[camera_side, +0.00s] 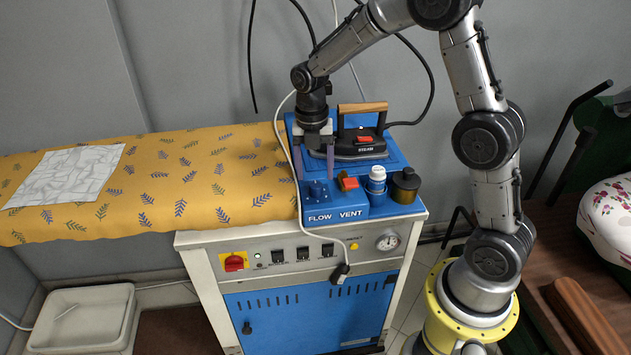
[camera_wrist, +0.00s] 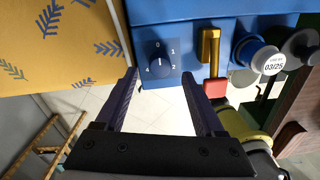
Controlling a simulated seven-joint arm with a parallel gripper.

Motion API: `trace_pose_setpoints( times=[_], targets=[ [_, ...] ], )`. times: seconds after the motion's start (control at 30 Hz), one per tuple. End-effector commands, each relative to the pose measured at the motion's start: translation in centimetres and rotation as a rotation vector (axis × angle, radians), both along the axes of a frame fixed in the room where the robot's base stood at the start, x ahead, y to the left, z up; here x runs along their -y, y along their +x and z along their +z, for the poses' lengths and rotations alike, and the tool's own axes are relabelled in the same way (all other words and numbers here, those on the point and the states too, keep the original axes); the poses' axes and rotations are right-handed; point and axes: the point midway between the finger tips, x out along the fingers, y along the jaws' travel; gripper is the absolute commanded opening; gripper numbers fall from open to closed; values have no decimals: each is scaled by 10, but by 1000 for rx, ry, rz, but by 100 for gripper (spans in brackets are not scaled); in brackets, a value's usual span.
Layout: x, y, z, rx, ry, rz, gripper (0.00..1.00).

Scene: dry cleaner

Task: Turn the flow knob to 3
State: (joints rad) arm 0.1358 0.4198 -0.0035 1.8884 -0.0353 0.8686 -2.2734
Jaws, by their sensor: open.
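In the side view the knob (camera_side: 318,190) sits above the word FLOW, small and dark. My gripper (camera_side: 313,172) points down just above the knob, fingers apart. In the wrist view my gripper (camera_wrist: 159,78) is open and empty, its fingertips on either side of the knob's lower edge, not closed on it.
A vent lever (camera_wrist: 210,45) with a red end stands right of the knob. A white-capped bottle (camera_side: 376,180) and a dark jar (camera_side: 405,185) stand beyond it. A steam iron (camera_side: 361,144) rests behind. A white cable (camera_side: 290,140) hangs near my gripper. The patterned ironing board (camera_side: 170,185) lies left.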

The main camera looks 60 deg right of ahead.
Motion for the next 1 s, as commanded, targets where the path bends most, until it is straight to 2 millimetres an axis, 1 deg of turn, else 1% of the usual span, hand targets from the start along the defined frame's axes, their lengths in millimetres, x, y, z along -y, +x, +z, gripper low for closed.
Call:
trace_pose_setpoints(
  times=[0.03,0.1,0.27,0.4,0.63,0.67,0.7,0.87,1.0],
  targets=[
    [0,-1,-9,-4,0,0,71],
    [0,-2,-19,-4,0,0,71],
    [1,-1,-34,-1,0,-1,71],
    [1,-1,-38,1,0,-1,71],
    [1,-1,-38,1,0,-1,71],
    [1,-1,-38,1,0,-1,67],
    [1,-1,-38,1,0,-1,60],
    [1,-1,-38,1,0,0,31],
    [1,-1,-38,1,0,0,6]
  ],
)
